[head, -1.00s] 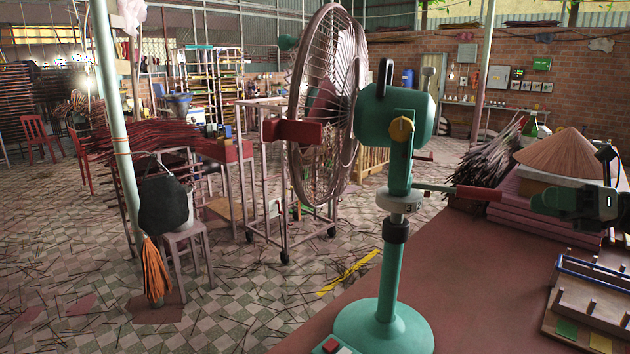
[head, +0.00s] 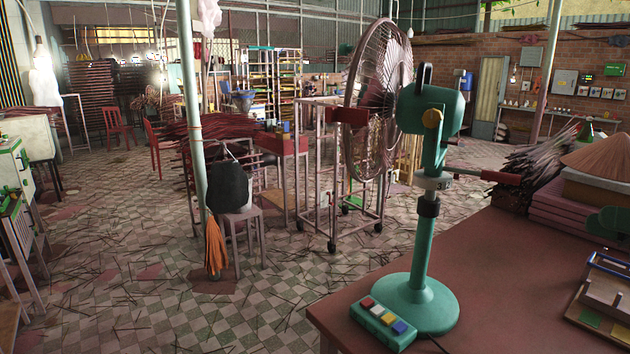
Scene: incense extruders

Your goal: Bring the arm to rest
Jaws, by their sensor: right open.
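Only a green part of my right gripper (head: 609,224) shows, at the right edge in the head view. The rest of it is cut off by the frame. It is open, and I see nothing held in it. It is to the right of the green fan (head: 431,230), apart from the red grip (head: 502,178) on the fan's side lever. The fan stands upright on the red-brown table (head: 495,270). My left gripper is not in view.
A button box (head: 383,325) sits by the fan's base. Pink stacked boards (head: 565,215), a conical straw hat (head: 600,158) and a wooden rack (head: 606,293) occupy the table's right side.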

